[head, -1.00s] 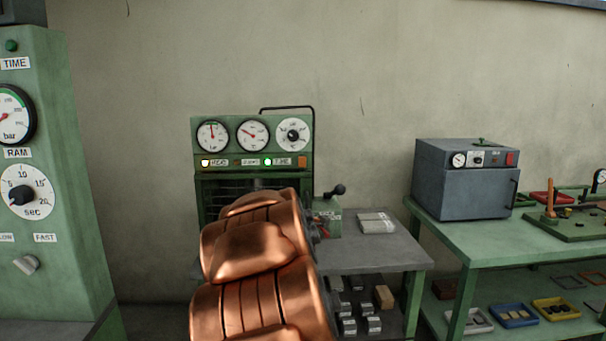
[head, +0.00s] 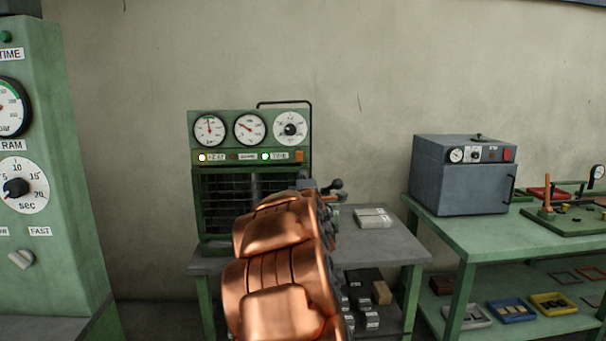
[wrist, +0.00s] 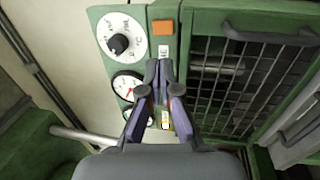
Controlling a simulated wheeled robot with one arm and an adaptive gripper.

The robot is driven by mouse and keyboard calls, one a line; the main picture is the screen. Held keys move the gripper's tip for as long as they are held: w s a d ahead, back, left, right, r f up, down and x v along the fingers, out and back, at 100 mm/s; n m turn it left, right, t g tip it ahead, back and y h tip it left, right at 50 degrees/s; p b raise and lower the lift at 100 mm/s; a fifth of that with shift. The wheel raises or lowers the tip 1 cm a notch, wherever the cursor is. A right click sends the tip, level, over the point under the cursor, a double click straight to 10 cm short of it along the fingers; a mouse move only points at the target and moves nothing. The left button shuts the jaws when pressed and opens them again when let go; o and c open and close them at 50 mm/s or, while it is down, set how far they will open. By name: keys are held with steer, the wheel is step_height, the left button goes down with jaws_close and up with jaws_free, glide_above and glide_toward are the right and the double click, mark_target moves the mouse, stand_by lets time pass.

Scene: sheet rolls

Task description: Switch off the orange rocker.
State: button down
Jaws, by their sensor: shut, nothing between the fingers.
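The orange rocker (head: 299,156) is a small orange square at the right end of the label strip on the green gauge cabinet (head: 196,215). In the wrist view the orange rocker (wrist: 163,27) shows fully, next to the white knob dial (wrist: 120,43). I cannot tell which way it is tipped. My gripper (wrist: 165,68) is shut and empty, its tips together in front of the strip. In the picture the tips lie just below the rocker, with a small white label between; no contact shows.
Two round gauges (head: 249,129) and lit lamps (head: 202,157) share the panel. A barred front (wrist: 225,75) and a dark handle (wrist: 270,35) lie beside the fingers. A grey oven (head: 458,187) stands farther right.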

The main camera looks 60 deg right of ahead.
mark_target(300, 155)
steer(key=p+x, duration=0.2)
steer(key=x, duration=0.9)
steer(key=shift+r, duration=0.15)
steer(key=shift+w+d+p, duration=0.3)
steer(key=shift+w+d, duration=0.2)
steer(key=shift+d, duration=0.05)
